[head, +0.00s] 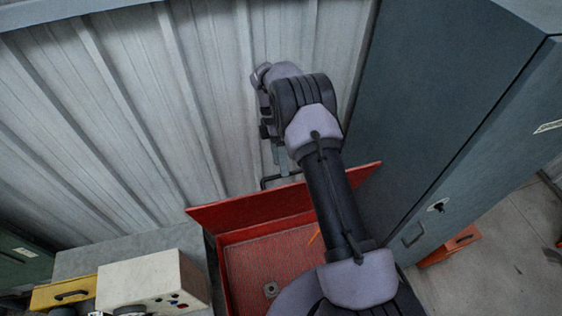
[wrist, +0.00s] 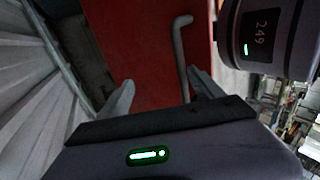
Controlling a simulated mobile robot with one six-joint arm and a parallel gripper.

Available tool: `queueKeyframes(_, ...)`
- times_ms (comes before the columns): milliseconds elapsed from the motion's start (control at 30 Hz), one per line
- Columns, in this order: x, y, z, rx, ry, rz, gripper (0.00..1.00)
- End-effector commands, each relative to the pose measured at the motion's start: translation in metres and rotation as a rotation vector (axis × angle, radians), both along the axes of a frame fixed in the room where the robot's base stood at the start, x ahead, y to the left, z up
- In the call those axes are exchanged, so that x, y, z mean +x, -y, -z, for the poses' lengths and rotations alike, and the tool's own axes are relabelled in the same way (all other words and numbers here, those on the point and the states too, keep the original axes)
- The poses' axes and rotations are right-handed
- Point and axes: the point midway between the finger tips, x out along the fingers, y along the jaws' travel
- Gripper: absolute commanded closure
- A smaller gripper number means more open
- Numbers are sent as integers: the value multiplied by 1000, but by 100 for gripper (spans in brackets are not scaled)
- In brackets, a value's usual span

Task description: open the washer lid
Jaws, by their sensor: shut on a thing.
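The red washer lid (head: 255,208) stands raised along the back of the red washer basin (head: 258,262) in the head view. The basin's floor and a small round drain (head: 270,289) show below it. A thin bent handle (head: 272,181) sticks up at the lid's upper edge. In the wrist view the red lid (wrist: 140,45) fills the middle, with the grey handle (wrist: 180,50) running down toward the right finger. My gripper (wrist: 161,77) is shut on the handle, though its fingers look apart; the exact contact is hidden. My gripper (head: 279,160) is partly covered by my wrist in the head view.
A corrugated metal wall (head: 120,90) stands close behind the lid. A tall blue-grey cabinet (head: 430,110) stands close at right. A cream control box (head: 150,280) and a yellow drawer box (head: 62,293) are at lower left. Concrete floor (head: 500,250) shows at lower right.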

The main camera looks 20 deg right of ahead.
Motion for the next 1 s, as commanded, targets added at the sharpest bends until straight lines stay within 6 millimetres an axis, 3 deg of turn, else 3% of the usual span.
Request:
queueKeyframes(133, 0, 1, 4, 0, 0, -7, 62)
queueKeyframes(367, 0, 1, 4, 0, 0, -7, 58)
queueKeyframes(933, 0, 1, 4, -1, 0, -8, 59)
queueKeyframes(1000, 2, 1, 1, 0, 1, -7, 64)
